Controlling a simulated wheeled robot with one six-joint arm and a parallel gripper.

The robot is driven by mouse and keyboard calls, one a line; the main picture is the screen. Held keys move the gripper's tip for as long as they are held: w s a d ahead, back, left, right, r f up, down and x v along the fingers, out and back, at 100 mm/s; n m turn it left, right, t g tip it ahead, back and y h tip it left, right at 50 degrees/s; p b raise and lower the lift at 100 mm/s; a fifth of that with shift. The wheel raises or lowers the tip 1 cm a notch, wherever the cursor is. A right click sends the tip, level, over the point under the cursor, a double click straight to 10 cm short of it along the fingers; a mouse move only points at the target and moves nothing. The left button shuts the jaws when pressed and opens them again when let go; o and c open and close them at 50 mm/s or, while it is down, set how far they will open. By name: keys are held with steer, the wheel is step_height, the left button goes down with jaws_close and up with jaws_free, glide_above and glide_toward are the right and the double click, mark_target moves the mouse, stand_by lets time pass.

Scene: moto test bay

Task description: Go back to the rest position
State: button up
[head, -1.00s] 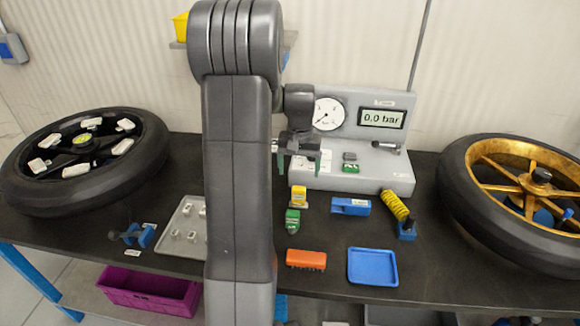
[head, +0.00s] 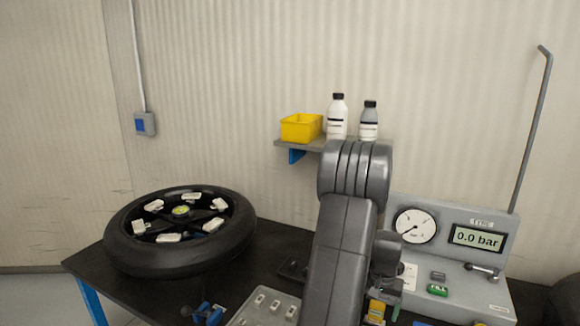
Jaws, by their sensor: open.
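My gripper (head: 386,287) hangs beside my grey arm in the lower right of the head view, in front of the gauge station (head: 450,283). Its jaws are open, and I see nothing held between them. The fingertips are small and partly hidden by my arm. A yellow block (head: 376,312) shows just below the gripper; I cannot tell the gap between them.
A black wheel (head: 180,230) lies on the dark bench (head: 268,243) at left. A grey tray (head: 240,318) with small parts lies left of my arm. A shelf (head: 310,146) holds a yellow bin (head: 301,127) and two bottles (head: 337,117). A wall box (head: 145,123) hangs left.

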mark_target(374, 323)
step_height(374, 323, down, 4)
steer(key=shift+f, duration=0.1)
steer(key=shift+r+p, duration=0.25)
steer(key=shift+p, duration=0.1)
steer(key=shift+f+b, duration=0.1)
steer(key=shift+b, duration=0.2)
